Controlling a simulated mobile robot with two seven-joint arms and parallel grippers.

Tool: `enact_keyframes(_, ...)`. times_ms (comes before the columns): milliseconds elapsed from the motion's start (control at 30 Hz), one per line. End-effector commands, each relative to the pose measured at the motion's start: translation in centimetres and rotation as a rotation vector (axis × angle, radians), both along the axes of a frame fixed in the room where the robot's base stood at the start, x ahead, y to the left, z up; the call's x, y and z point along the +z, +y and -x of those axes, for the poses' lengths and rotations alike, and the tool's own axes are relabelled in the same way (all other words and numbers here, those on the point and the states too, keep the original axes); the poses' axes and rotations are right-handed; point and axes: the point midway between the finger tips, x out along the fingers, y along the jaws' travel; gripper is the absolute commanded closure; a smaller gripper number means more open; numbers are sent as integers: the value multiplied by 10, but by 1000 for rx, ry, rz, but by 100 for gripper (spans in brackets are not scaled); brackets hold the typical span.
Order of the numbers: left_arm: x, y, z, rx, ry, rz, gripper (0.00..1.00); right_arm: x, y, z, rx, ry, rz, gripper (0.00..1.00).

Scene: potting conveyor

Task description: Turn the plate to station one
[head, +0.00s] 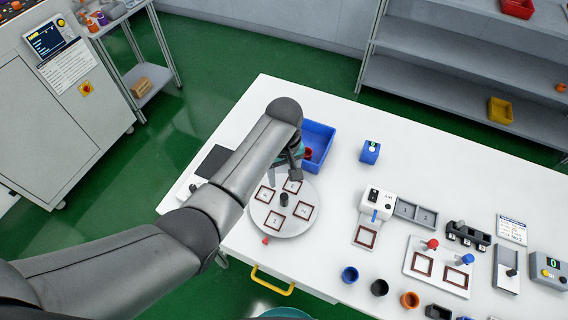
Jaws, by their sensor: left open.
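The round grey plate (287,229) lies on the white table, left of the middle. It carries several square pads with dark red frames and a dark upright knob (284,199) at its centre. A small red marker (265,240) is at the plate's near left edge. My left arm reaches in from the left and hides part of the plate's far left side. My left gripper (296,174) is open over the plate's far edge, beyond the knob; I cannot tell whether it touches. My right gripper is not in view.
A blue bin (319,137) stands close behind the left gripper. A white device (377,203), a grey tray (415,213) and a white board with red and blue knobs (418,250) stand to the right. Several small cups (349,275) line the near edge. Table between plate and device is clear.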

Motion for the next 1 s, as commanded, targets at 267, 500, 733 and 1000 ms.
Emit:
enact_keyframes(267, 28, 0, 0, 0, 1, 0, 38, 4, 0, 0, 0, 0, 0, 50)
enact_keyframes(500, 31, 0, 0, 0, 1, 0, 38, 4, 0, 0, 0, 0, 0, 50)
enact_keyframes(733, 31, 0, 0, 0, 1, 0, 38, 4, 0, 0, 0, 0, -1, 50)
enact_keyframes(1000, 27, 2, 7, -18, -4, 13, 38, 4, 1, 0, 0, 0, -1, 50)
